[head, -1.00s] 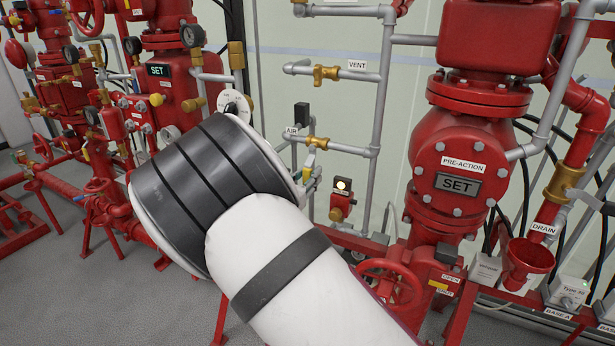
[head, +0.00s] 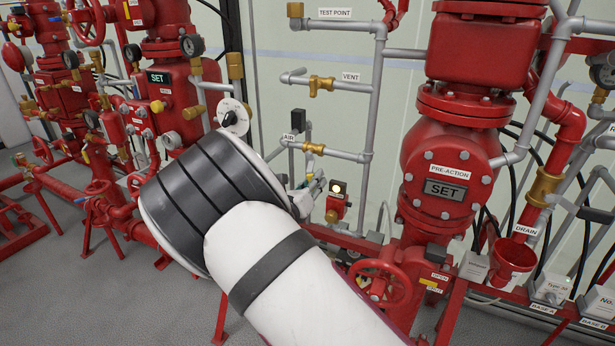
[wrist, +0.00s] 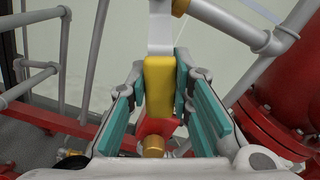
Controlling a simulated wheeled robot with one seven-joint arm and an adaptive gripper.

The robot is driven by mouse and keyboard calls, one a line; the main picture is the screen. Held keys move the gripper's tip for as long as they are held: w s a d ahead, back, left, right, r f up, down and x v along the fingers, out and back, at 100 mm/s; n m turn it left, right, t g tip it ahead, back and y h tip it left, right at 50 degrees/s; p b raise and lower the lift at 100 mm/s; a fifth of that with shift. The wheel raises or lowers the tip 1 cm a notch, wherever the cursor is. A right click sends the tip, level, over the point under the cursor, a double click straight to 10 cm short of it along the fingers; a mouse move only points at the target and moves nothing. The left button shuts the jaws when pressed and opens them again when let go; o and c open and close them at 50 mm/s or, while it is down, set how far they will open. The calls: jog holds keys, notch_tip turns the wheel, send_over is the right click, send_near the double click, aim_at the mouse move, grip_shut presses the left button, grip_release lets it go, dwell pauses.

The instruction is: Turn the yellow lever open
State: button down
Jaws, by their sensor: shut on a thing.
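The yellow lever (wrist: 159,88) hangs from a light grey stem in the middle of the wrist view. My gripper (wrist: 163,72) is shut on it, with teal finger pads on both sides of the lever's flat handle. In the head view, my wrist and forearm cover most of the gripper, and only a small part of its fingers (head: 311,190) shows below the AIR pipe fitting (head: 313,149). The lever is not clearly visible there.
A red box with a lit lamp (head: 338,188) stands just right of the gripper. The large red PRE-ACTION valve (head: 447,150) and a red handwheel (head: 380,284) are farther right. Grey pipes with a brass VENT valve (head: 322,83) rise above. A white dial (head: 232,116) sits above my wrist.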

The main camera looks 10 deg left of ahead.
jog(key=n+p, duration=0.1)
jog(key=d+r+n+p, duration=0.1)
jog(key=n, duration=0.1)
jog(key=shift+s+d+r, duration=0.1)
jog(key=shift+s+d, duration=0.1)
jog(key=shift+s, duration=0.2)
jog(key=shift+s+d+r+n+p, duration=0.15)
jog(key=shift+d+r+n+p, duration=0.25)
jog(key=shift+r+n+p, duration=0.95)
jog(key=shift+s+d+r+n+p, duration=0.1)
jog(key=shift+d+r+n+p, duration=0.45)
jog(key=shift+n, duration=1.65)
jog(key=shift+s+d+r+n+p, duration=0.15)
jog(key=shift+d+r+n+p, duration=0.15)
jog(key=shift+r+n+p, duration=1.05)
jog(key=shift+f+n, duration=0.6)
jog(key=c, duration=1.4)
grip_release()
jog(key=v, duration=1.2)
